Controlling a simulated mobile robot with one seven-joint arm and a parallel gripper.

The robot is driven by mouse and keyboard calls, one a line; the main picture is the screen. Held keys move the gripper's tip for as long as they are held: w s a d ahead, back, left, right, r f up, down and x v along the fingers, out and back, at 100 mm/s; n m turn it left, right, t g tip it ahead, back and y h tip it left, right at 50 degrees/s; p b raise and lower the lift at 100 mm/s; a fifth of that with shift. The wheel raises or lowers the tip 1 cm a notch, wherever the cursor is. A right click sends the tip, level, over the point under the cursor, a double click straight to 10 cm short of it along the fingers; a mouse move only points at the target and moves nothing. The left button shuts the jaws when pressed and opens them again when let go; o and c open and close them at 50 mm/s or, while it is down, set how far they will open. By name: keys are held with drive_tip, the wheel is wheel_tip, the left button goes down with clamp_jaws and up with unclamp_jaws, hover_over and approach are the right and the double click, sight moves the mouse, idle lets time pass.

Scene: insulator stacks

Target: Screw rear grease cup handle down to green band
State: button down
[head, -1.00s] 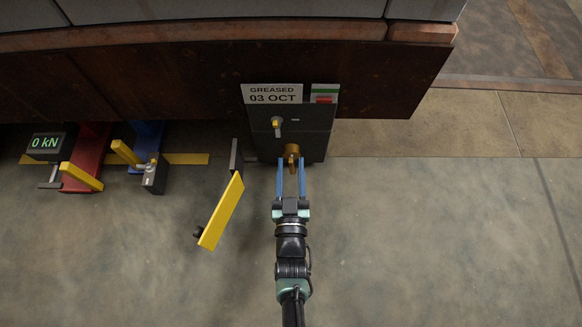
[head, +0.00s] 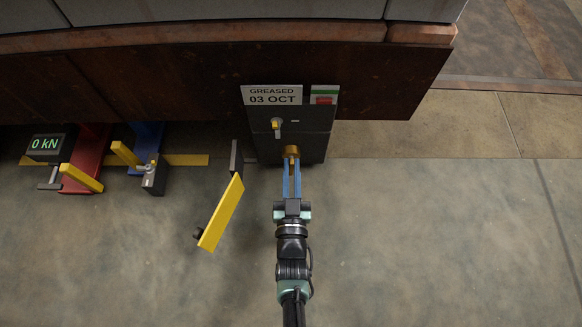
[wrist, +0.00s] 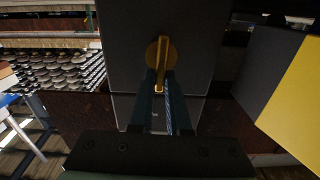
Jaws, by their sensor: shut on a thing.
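The brass grease cup (head: 291,151) sits on the front of a dark box (head: 315,148) under the rust-brown beam. In the wrist view its round brass face (wrist: 152,52) and upright bar handle (wrist: 161,66) show. My gripper (head: 291,170) reaches it from the front. Its two blue fingers (wrist: 162,90) are shut on the handle's near end. A second fitting with a yellow tip (head: 277,124) is higher on the box. I cannot make out a green band on the cup.
A yellow panel (head: 221,212) hangs open, angled, left of my gripper. A "GREASED 03 OCT" sign (head: 272,95) is above the box. A "0 kN" display (head: 47,143) and red and blue jacks (head: 150,135) stand at left. Floor at right is clear.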

drive_tip(key=m, duration=0.3)
drive_tip(key=d+m, duration=0.1)
drive_tip(key=m, duration=0.2)
drive_tip(key=shift+f+m, duration=0.2)
drive_tip(key=shift+m, duration=0.2)
drive_tip(key=m, duration=0.6)
drive_tip(key=shift+d+f, duration=0.3)
drive_tip(key=shift+f, duration=0.1)
drive_tip(key=shift+f+m, duration=0.2)
drive_tip(key=shift+m, duration=1.25)
drive_tip(key=shift+f+m, duration=0.2)
drive_tip(key=shift+m, duration=1.2)
drive_tip(key=shift+f+m, duration=0.2)
drive_tip(key=shift+m, duration=1.25)
drive_tip(key=shift+s, duration=0.1)
drive_tip(key=c, duration=0.9)
unclamp_jaws()
